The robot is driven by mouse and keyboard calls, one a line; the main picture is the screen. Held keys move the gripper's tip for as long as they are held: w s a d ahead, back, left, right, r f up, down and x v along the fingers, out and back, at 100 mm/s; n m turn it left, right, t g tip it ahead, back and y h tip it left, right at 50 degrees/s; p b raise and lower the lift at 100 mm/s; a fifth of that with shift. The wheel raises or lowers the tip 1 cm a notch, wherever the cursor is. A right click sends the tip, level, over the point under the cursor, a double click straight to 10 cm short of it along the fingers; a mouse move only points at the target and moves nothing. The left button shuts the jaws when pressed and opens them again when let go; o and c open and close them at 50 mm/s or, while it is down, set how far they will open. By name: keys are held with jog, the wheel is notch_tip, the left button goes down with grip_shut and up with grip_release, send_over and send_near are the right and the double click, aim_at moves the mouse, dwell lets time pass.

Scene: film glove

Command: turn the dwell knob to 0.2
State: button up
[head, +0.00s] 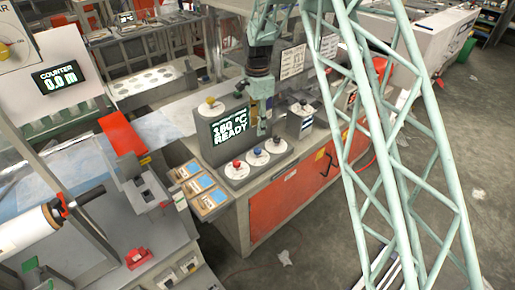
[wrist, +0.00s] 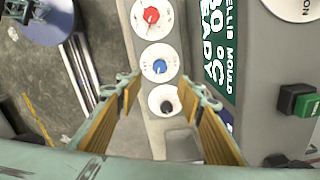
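Three knobs on round white dials sit in a row along the machine's front ledge: a red knob (head: 237,164), a blue knob (head: 257,152) and a black knob (head: 276,140). In the wrist view the red knob (wrist: 151,15) is at the top, the blue knob (wrist: 160,67) below it and the black knob (wrist: 167,105) lowest. The dial labels are too small to read, so I cannot tell which is the dwell knob. My gripper (wrist: 166,90) is open and empty, its fingers on either side of the black dial in view. In the head view my gripper (head: 264,122) hangs above the ledge.
A display (head: 229,131) reading 180 °C READY stands behind the dials. A yellow knob (head: 210,102) is on top of the housing. A grey box (head: 300,121) stands right of the black dial.

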aim_at(258, 149)
jog(key=shift+f+p, duration=0.9)
jog(key=shift+f, duration=5.75)
jog(key=shift+c, duration=0.7)
jog(key=c, duration=0.7)
